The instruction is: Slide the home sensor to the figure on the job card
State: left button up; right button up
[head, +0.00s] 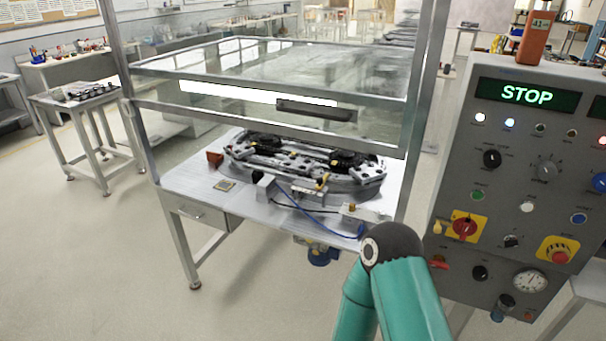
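The ring track (370,178) lies on a white-topped table (195,182) in the head view. At its front edge are small metal fittings, including a bracket with a brass-coloured part (322,182) and a grey block (263,188). I cannot tell which fitting is the home sensor. A scale and its figures are too small to read. I see no job card that I can identify. A green arm of mine with a dark joint rises at the bottom, right of centre. Neither gripper is in view.
A clear-walled guard (160,106) with a dark handle (316,109) hangs above the track, leaving a gap at the front. The control panel (510,140) at right reads STOP. A blue cable (318,216) runs along the table front.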

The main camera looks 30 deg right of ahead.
aim_at(321, 181)
jog(key=z, duration=0.35)
jog(key=i, duration=0.85)
jog(key=z, duration=0.7)
jog(key=k, duration=0.8)
jog(key=z, duration=0.15)
jog(key=i, duration=0.85)
jog(key=u, duration=0.05)
